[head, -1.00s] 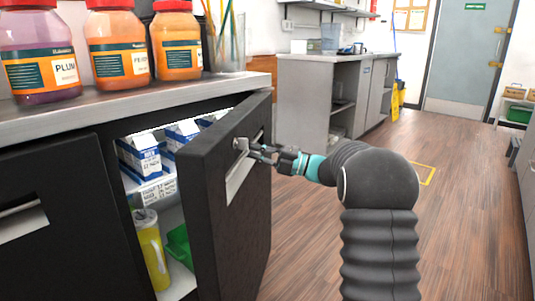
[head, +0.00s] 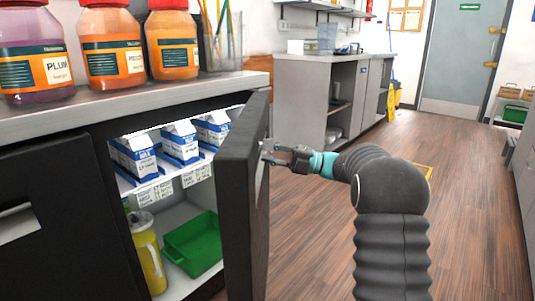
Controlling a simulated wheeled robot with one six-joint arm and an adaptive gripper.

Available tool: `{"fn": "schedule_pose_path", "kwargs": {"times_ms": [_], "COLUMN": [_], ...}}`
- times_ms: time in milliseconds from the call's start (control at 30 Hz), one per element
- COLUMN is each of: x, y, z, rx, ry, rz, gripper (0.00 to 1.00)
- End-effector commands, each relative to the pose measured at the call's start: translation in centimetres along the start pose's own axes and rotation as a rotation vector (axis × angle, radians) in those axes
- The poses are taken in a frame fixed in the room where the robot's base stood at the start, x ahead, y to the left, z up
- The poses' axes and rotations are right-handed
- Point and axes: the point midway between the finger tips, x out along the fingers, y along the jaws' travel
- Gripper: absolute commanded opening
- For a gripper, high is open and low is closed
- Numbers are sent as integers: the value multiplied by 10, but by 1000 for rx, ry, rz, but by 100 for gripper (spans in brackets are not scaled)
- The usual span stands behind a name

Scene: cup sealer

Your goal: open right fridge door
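The right fridge door (head: 240,197) is black and stands swung well out from the counter. The inside shows milk cartons (head: 181,143) on a white shelf, with a yellow jug (head: 147,254) and a green tray (head: 193,246) below. My gripper (head: 271,152) is at the outer face of the door, at the height of its handle recess. The handle is mostly hidden by the door's edge. The fingers reach to the door face and look spread apart, but their tips are partly hidden, so I cannot tell whether they grip the handle.
The left fridge door (head: 35,220) is closed. Several jars (head: 113,46) and a glass of straws (head: 221,40) stand on the counter (head: 130,101). The wooden floor (head: 320,245) right of the open door is clear. A grey cabinet (head: 330,95) stands behind.

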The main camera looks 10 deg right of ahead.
Motion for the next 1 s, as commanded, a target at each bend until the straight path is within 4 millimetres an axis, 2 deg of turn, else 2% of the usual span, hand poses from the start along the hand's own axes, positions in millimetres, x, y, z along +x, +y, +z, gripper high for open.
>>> {"fn": "schedule_pose_path", "kwargs": {"times_ms": [267, 367, 800, 1000], "x": [-8, -20, -100, -117], "y": [1, 0, 0, 0], "z": [1, 1, 1, 0], "rx": [-2, -1, 0, 0], "ry": [-5, -5, -3, -1], "rz": [1, 0, 1, 0], "gripper": [23, 23, 23, 23]}}
